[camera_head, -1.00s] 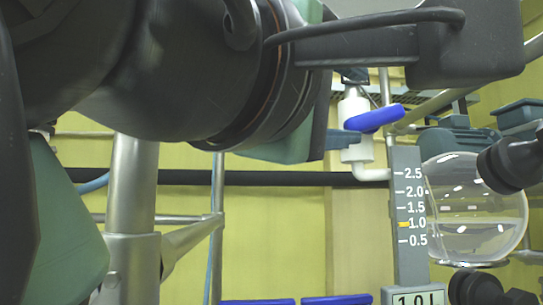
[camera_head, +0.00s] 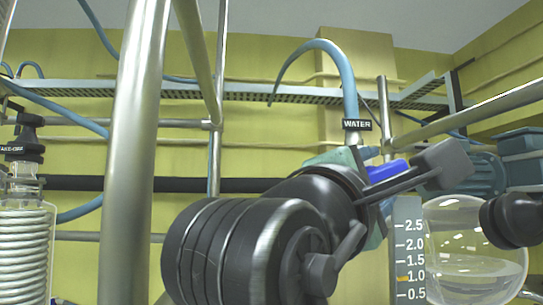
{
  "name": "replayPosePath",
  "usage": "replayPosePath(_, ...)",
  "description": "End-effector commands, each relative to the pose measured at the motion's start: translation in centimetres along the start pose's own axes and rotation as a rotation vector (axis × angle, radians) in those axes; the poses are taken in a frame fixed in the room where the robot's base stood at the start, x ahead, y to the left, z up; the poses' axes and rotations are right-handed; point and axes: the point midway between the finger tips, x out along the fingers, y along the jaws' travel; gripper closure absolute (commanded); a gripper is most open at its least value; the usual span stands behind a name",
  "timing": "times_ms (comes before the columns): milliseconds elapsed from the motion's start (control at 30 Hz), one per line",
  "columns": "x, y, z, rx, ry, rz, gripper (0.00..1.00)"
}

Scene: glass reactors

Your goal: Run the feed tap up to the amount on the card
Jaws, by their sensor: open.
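The blue tap handle (camera_head: 388,170) shows in part behind my gripper, below the pipe labelled WATER (camera_head: 357,125). My gripper (camera_head: 374,226) is open, seen from behind. Its body hides most of the tap, so I cannot tell whether the jaws touch the handle or how far it is turned. The round glass vessel (camera_head: 458,240) stands at the right and holds clear liquid. Its surface appears close to the orange mark at 1.0 on the grey scale (camera_head: 408,240), which reads from 0.5 to 2.5. The card is out of view.
A blue hose (camera_head: 350,85) curves down to the WATER pipe. A metal post (camera_head: 134,150) stands at the left, with a coiled glass column (camera_head: 22,245) beyond it. A black fitting (camera_head: 512,220) stands in front of the vessel's right side.

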Motion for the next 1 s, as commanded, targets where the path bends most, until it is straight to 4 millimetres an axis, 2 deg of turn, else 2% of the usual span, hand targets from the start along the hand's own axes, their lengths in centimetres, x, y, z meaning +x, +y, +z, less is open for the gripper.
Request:
replayPosePath(100,1.4,0.2,0.0,0.001,0.001,-0.002,0.43)
replayPosePath(200,2.0,0.1,0.0,0.001,0.001,0.000,0.43)
replayPosePath(533,2.1,0.0,0.0,0.002,0.001,0.001,0.44)
replayPosePath(833,2.1,0.0,0.0,0.002,0.001,0.000,0.98)
replayPosePath(1000,2.1,0.0,0.0,0.002,0.001,0.000,1.00)
